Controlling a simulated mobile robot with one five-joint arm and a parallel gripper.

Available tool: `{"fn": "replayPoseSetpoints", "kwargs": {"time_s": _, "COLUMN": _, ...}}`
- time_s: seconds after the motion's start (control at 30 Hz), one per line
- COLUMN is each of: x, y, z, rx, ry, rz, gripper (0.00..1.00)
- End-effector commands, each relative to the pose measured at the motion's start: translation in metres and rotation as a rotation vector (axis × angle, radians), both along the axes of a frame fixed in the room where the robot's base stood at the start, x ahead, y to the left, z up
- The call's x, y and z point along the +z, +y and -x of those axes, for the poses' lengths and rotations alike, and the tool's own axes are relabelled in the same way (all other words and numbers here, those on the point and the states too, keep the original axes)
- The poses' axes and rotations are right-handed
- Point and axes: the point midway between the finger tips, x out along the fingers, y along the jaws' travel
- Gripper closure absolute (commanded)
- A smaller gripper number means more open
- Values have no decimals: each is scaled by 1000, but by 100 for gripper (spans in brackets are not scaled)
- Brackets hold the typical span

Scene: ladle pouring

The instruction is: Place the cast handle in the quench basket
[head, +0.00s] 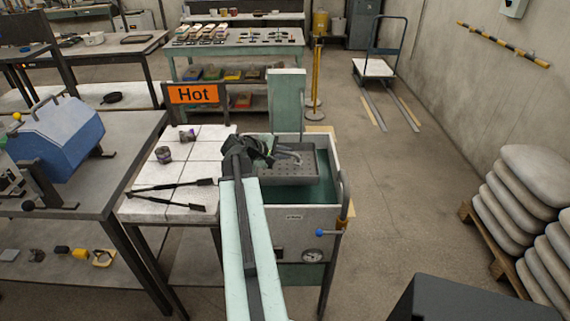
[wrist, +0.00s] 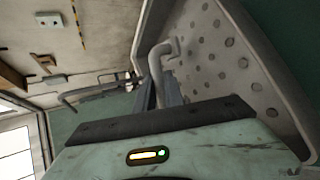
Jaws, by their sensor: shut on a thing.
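The cast handle is a grey, bent metal piece (head: 290,154) just beyond my gripper's tips in the head view. In the wrist view the handle (wrist: 157,66) rises from between the fingers and bends right at its top. My gripper (head: 268,150) is shut on it. The quench basket (head: 318,168) is a grey perforated tray at the top of the green-lined quench tank (head: 328,215). Its perforated floor (wrist: 225,60) fills the upper right of the wrist view. The handle shows over the basket; I cannot tell whether it touches it. My arm hides the basket's left part.
A white-tiled table (head: 150,205) left of the tank bears tongs (head: 170,186) and small dark castings (head: 163,154). An orange "Hot" sign (head: 193,94) stands behind it. A green panel (head: 287,100) rises behind the tank.

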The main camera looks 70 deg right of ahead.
Motion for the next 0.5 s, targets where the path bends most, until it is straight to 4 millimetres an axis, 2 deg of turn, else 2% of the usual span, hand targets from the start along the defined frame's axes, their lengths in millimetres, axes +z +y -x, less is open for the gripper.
{"fn": "replayPoseSetpoints", "kwargs": {"time_s": 0.03, "x": -18, "y": 0, "z": 0, "rx": 0, "ry": 0, "rz": 0, "gripper": 100}}
{"fn": "replayPoseSetpoints", "kwargs": {"time_s": 0.1, "x": -27, "y": 0, "z": 0, "rx": 0, "ry": 0, "rz": 0, "gripper": 100}}
{"fn": "replayPoseSetpoints", "kwargs": {"time_s": 0.43, "x": -26, "y": 0, "z": -1, "rx": 1, "ry": 0, "rz": 0, "gripper": 100}}
{"fn": "replayPoseSetpoints", "kwargs": {"time_s": 0.47, "x": -26, "y": 0, "z": -1, "rx": 1, "ry": 0, "rz": 0, "gripper": 84}}
{"fn": "replayPoseSetpoints", "kwargs": {"time_s": 0.5, "x": -25, "y": 0, "z": -1, "rx": 1, "ry": 0, "rz": 0, "gripper": 77}}
